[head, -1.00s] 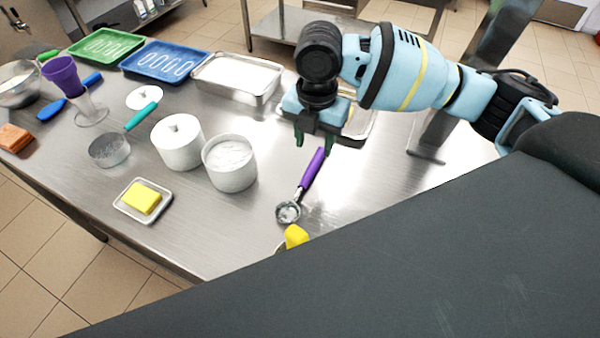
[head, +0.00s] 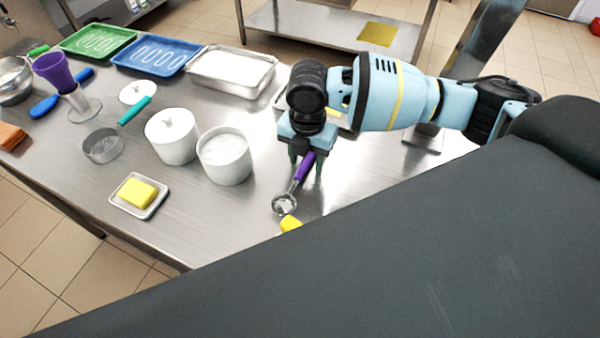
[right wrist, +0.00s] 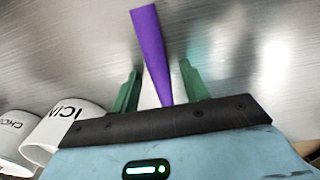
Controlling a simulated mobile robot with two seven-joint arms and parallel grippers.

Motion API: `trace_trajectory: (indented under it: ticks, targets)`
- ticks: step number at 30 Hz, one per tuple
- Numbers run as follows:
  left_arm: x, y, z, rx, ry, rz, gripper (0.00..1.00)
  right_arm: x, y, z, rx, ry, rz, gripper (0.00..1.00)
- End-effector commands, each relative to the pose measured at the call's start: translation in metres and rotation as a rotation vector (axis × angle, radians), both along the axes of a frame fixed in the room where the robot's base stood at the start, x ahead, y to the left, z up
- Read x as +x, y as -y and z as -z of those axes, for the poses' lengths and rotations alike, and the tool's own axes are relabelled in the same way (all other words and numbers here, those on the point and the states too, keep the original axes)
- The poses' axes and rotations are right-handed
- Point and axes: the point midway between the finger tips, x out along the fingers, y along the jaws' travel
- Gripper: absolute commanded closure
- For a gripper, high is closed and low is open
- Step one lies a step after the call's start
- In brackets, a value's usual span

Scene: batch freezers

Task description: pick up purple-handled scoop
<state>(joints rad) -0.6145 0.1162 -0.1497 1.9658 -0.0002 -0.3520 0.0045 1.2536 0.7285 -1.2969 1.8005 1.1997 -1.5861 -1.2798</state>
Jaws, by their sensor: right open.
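The purple-handled scoop (head: 303,168) lies on the steel table in the head view, its metal bowl (head: 285,204) toward the near edge. My right gripper (head: 306,176) is over its handle, pointing down, with the green fingers on either side of the handle. In the right wrist view the purple handle (right wrist: 150,50) runs between the two open green fingers (right wrist: 160,90), with a gap on each side. The scoop's bowl is out of the right wrist view. My left gripper is not in view.
White tubs (head: 224,156) stand left of the gripper, one lidded (head: 171,136). A yellow block on a small tray (head: 140,194) and a teal-handled sieve (head: 104,146) are farther left. A yellow object (head: 291,224) lies near the scoop bowl. Trays line the back.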

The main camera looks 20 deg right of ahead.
Motion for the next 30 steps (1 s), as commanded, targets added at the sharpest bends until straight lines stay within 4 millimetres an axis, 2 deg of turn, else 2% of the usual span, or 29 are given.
trace_trajectory:
  ticks: [5, 16, 25, 30]
  targets:
    - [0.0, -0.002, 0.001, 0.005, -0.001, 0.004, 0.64, 0.0, 0.0, 0.0, 0.0, 0.0, -0.001, 0.55]
    - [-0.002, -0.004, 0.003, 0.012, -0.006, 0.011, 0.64, 0.0, 0.0, 0.0, 0.0, 0.0, -0.001, 1.0]
    - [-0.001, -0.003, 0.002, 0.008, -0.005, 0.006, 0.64, 0.0, -0.001, -0.005, 0.001, 0.001, -0.001, 1.0]
    - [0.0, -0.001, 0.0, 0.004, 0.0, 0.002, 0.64, 0.001, 0.0, -0.029, 0.001, 0.004, -0.002, 1.0]
